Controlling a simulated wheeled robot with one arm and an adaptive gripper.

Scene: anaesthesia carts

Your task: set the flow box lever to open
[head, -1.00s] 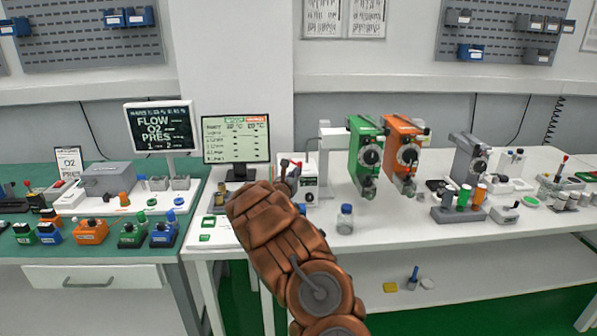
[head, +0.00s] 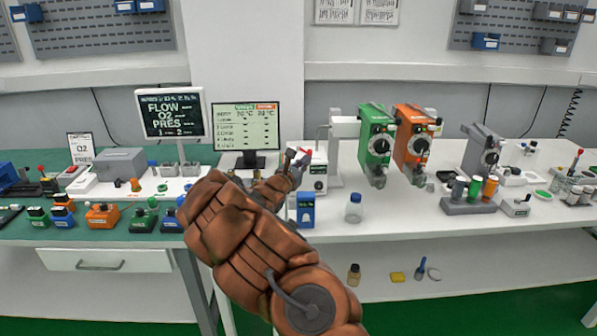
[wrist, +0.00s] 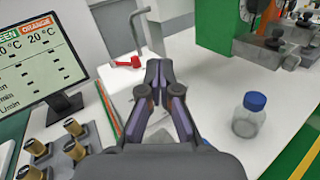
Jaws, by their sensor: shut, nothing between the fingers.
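The flow box (head: 317,183) is a small white box with a dark knob on its front, standing right of the monitor. Its red lever (head: 301,152) shows at the top left of the box. In the wrist view the red lever (wrist: 124,63) lies to the left, beyond the fingertips. My gripper (head: 293,162) is beside the box's upper left, with the arm covering part of the area. In the wrist view my gripper (wrist: 157,68) is shut and empty, and it hides part of the white box. I cannot tell whether it touches the lever.
A monitor (head: 245,128) stands left of the box. Green (head: 377,140) and orange (head: 413,140) vaporizers hang to the right. A blue-capped bottle (head: 354,208) and a blue box (head: 306,209) stand near the front. Several brass-coloured cylinders (wrist: 73,127) stand by the monitor.

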